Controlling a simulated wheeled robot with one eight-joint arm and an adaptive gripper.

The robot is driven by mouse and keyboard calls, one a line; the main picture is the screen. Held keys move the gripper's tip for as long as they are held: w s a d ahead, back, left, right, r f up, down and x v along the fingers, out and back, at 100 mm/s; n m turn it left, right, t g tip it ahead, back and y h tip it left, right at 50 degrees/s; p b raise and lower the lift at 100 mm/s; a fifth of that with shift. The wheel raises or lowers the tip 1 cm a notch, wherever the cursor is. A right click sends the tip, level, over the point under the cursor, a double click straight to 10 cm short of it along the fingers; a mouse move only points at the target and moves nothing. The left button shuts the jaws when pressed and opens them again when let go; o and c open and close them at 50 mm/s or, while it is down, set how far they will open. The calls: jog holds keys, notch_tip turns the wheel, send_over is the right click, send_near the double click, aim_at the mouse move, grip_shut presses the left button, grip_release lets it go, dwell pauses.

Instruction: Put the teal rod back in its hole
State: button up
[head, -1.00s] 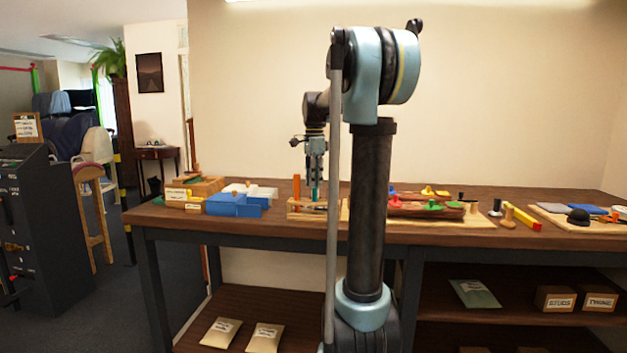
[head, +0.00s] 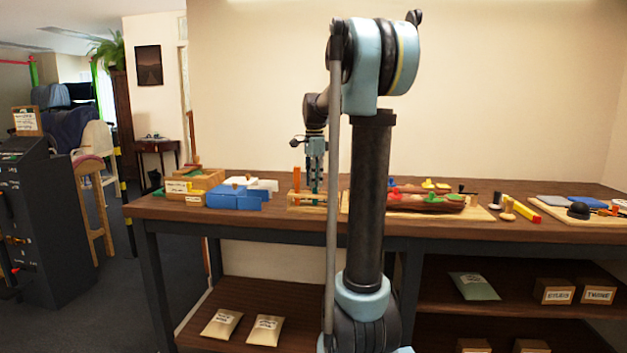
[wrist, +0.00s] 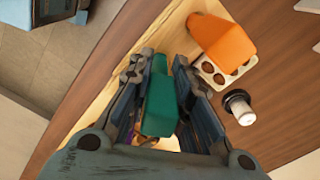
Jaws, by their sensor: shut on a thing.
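The teal rod (wrist: 158,103) sits between the two fingers of my gripper (wrist: 160,68), which is shut on it; it also shows as a small teal piece in the head view. In the head view my gripper (head: 315,178) points down over the right part of a small wooden rack (head: 295,202) on the bench. An orange rod (head: 297,176) stands upright at the rack's left; it shows in the wrist view (wrist: 222,40) beside a pale plate with round holes (wrist: 210,73). The teal rod's lower end and the hole beneath it are hidden.
Blue and white blocks (head: 233,198) lie left of the rack. A board with coloured knobbed pieces (head: 430,200) lies to the right, partly behind my arm. A small black-and-white object (wrist: 238,108) stands near the holed plate in the wrist view.

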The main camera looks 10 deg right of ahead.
jog(key=shift+f, duration=0.25)
jog(key=shift+f, duration=0.25)
jog(key=o, duration=1)
jog(key=shift+c, duration=0.2)
